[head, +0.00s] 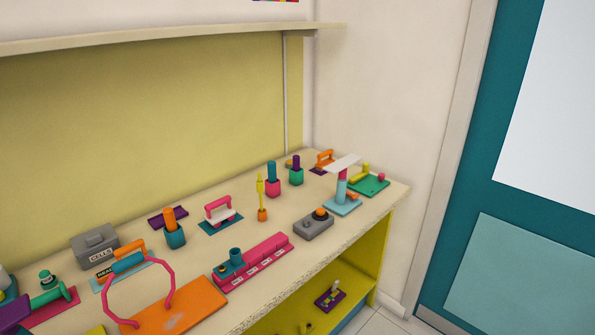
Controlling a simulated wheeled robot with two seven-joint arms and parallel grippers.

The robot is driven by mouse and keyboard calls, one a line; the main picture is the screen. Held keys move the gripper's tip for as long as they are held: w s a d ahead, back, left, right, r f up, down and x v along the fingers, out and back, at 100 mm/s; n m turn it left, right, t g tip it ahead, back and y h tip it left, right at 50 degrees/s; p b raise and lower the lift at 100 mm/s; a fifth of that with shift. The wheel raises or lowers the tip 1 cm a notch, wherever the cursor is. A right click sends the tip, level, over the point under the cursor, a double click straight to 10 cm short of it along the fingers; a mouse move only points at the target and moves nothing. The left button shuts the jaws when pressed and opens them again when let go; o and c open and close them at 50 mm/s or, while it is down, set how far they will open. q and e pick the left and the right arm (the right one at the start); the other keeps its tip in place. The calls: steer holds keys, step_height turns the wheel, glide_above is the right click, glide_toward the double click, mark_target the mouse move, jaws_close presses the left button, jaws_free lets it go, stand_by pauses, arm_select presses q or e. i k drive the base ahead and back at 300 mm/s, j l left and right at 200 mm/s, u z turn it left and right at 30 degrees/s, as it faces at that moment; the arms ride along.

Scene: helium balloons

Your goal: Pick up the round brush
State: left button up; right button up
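I cannot tell for sure which thing is the round brush. A slim upright yellow piece on an orange foot (262,198) stands mid-bench and may be it. Cylinders also stand in small holders: an orange one in a teal holder (175,238), a teal one in a pink holder (273,188) and a purple one in a green holder (296,177). A pink-handled white block (219,212) sits on a teal mat. No bristles can be made out at this size. Neither of my grippers shows in the head view.
The bench (272,243) also holds a grey CELLS box (95,249), a pink rack (262,266), a grey button box (313,229), a teal stand with a white top (342,205) and an orange board (188,303) with a pink hoop. An upper shelf (170,38) overhangs the back.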

mark_target(296, 158)
steer(key=u, duration=1.75)
steer(key=z, duration=1.75)
steer(key=i+l, duration=0.4)
steer(key=l, duration=0.15)
steer(key=i+l+z, duration=0.1)
steer(key=i+l, duration=0.3)
steer(key=l, duration=0.15)
